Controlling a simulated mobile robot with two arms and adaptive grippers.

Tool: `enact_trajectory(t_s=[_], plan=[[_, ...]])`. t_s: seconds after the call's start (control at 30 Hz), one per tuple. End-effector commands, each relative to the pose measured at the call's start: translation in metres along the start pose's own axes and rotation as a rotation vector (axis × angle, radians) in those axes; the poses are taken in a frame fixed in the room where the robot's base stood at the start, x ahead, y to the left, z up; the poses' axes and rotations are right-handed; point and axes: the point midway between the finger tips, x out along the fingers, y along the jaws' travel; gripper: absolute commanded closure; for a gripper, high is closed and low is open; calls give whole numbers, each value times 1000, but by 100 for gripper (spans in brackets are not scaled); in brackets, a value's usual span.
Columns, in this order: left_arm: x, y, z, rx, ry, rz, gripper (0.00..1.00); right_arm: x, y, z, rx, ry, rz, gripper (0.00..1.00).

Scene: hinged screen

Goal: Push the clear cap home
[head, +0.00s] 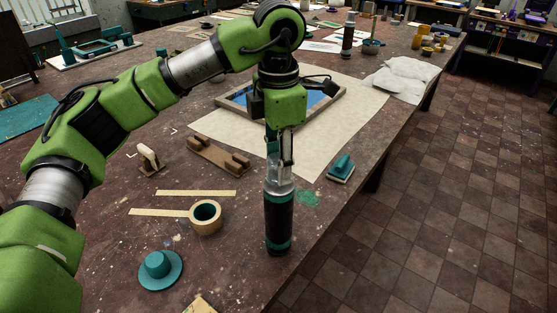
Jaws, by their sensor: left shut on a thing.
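A black bottle (278,225) with teal bands stands upright near the table's right edge. A clear cap (279,187) is at its top; I cannot tell from here how far down it sits. My left gripper (280,165) points straight down over the bottle and is shut on the clear cap. The gripper's fingers hide part of the cap. My right gripper is not in view.
A wooden holder (218,155), a teal-handled block (341,168) and a framed screen (232,102) on paper are behind. The table edge is close on the right.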

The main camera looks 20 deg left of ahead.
Motion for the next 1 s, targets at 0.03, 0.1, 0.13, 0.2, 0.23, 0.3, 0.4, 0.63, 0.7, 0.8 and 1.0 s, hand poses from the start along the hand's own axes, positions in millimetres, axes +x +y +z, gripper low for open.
enact_trajectory(t_s=[0.03, 0.1, 0.13, 0.2, 0.23, 0.3, 0.4, 0.63, 0.7, 0.8, 1.0], plan=[[3, 0, 0, 0, 0, 0, 86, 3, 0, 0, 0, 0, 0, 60], [5, 0, 0, 0, 0, 0, 86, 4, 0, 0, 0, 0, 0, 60], [5, 0, 0, 0, 0, 0, 86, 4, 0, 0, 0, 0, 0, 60], [5, 0, 0, 0, 0, 0, 86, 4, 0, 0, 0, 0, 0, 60], [5, 0, 0, 0, 0, 0, 86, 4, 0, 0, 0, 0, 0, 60], [5, 0, 0, 0, 0, 0, 86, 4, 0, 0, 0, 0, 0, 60], [5, 0, 0, 0, 0, 0, 86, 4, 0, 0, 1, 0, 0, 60], [5, 0, 0, 0, 0, 0, 45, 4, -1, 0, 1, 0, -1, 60], [5, 0, 0, 0, 0, 0, 45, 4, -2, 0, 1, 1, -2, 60], [5, 0, 0, 0, 0, 0, 45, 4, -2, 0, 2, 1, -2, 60], [-3, 0, 1, 0, -2, 1, 45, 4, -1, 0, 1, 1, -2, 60]])
